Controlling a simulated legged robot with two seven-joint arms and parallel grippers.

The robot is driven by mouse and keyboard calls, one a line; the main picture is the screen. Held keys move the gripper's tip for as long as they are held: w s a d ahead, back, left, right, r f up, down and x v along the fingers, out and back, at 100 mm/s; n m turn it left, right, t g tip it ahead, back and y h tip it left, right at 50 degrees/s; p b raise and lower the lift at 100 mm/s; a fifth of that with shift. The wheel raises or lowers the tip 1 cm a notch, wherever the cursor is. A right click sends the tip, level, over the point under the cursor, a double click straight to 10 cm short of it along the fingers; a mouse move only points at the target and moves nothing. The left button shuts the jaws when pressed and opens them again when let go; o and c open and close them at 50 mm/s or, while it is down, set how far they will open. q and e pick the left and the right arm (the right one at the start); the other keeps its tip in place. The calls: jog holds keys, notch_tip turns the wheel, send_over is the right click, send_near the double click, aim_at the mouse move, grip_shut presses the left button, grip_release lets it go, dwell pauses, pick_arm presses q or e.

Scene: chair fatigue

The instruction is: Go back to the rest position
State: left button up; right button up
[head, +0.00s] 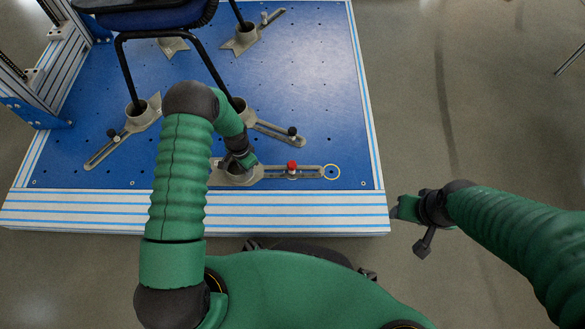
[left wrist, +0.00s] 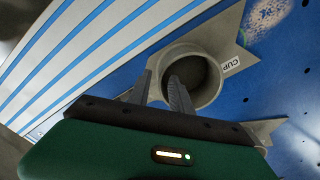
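My left gripper (head: 245,163) is low over a grey clamp cup (head: 235,177) near the front edge of the blue platform (head: 330,110).
A black-framed chair (head: 125,62) with a blue seat stands at the back left, its legs in other grey cups with slotted bars and black knobs (head: 292,131). A metal frame (head: 50,75) rises at the left. Open floor (head: 470,110) lies to the right.

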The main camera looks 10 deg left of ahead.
pick_arm(q)
jog(key=shift+r+p, duration=0.45)
jog(key=shift+r, duration=0.45)
jog(key=shift+f, duration=0.15)
